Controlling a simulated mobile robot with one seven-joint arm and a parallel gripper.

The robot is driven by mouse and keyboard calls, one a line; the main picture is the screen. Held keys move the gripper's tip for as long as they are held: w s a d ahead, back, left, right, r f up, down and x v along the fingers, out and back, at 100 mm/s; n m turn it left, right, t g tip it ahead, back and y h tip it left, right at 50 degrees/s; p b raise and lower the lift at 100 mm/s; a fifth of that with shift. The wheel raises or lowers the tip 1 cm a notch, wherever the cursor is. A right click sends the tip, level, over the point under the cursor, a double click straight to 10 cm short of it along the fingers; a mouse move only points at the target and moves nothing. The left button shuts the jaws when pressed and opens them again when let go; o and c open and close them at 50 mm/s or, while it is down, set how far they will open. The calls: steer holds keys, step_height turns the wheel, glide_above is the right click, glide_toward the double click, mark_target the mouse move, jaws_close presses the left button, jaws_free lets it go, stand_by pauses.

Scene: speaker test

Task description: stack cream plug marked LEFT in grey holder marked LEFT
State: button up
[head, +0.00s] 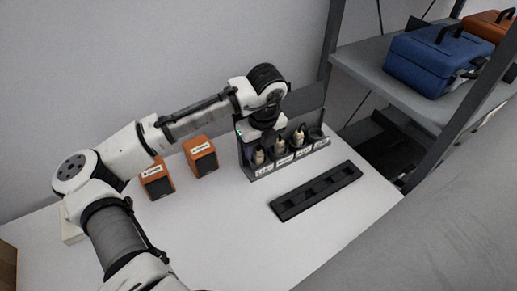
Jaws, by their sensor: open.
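A grey holder (247,160) with a row of labelled cups stands on the white table. Cream plugs stand in its cups: a near-left one (259,156), a middle one (279,146) and a further-right one (299,138). The cup at the right end (316,133) looks empty. The labels are too small to read, so I cannot tell which plug or holder is marked LEFT. My gripper (262,134) is over the left part of the holder, above and behind the left plugs. It is open, its fingertips are hard to make out, and I see nothing held.
A black slotted tray (290,211) lies in front of the holder. Two orange speakers (157,178) (201,156) stand to the left, below my arm. A shelf (362,62) with a blue case (432,62) is at the right. The front of the table is clear.

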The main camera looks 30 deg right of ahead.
step_height(320, 180, up, 11)
steer(key=s, duration=0.1)
steer(key=shift+s, duration=0.35)
stand_by(0.4)
